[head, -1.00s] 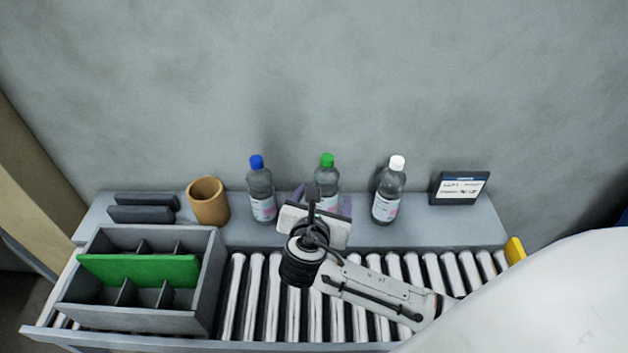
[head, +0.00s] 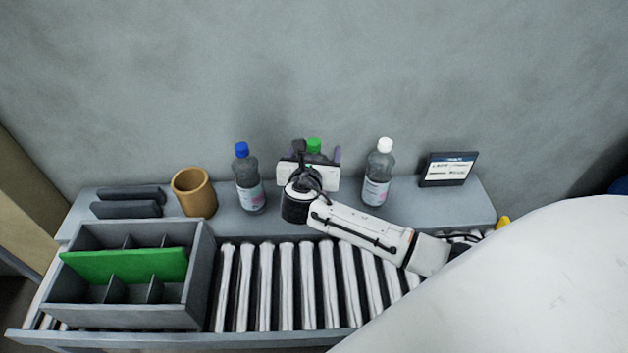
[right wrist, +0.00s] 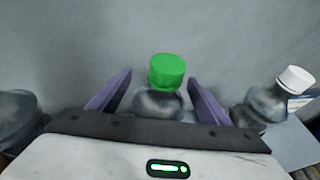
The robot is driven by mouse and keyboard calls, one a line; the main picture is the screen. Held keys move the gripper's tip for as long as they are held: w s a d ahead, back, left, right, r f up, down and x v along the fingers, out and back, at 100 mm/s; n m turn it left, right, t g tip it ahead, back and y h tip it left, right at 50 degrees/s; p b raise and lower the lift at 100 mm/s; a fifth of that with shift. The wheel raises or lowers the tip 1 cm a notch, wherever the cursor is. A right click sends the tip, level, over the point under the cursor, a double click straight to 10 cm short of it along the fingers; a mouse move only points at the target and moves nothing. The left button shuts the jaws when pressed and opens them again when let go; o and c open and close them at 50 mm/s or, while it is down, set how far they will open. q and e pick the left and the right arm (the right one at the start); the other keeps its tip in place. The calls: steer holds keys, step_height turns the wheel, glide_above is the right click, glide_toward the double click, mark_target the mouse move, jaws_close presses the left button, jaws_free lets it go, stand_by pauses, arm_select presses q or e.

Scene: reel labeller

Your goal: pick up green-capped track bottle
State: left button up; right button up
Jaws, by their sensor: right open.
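The green-capped bottle (head: 314,146) stands on the grey ledge at the back, between a blue-capped and a white-capped bottle. In the head view only its cap and a little of its top show; my right gripper hides the rest. In the right wrist view its green cap (right wrist: 167,71) and clear shoulder sit between the two purple fingers. My right gripper (head: 309,154) is open, with one finger on each side of the bottle and a visible gap to each in the wrist view (right wrist: 158,92). My left gripper is not in view.
The blue-capped bottle (head: 248,180) and white-capped bottle (head: 378,175) stand close on either side. A tan cup (head: 194,194), dark blocks (head: 127,209) and a small display (head: 448,169) share the ledge (head: 430,208). A grey divided crate (head: 198,285) with a green panel (head: 125,266) sits on the rollers (head: 265,285).

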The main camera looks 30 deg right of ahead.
jaws_close()
steer(key=shift+r, duration=0.1)
stand_by(0.3)
steer(key=shift+r, duration=0.1)
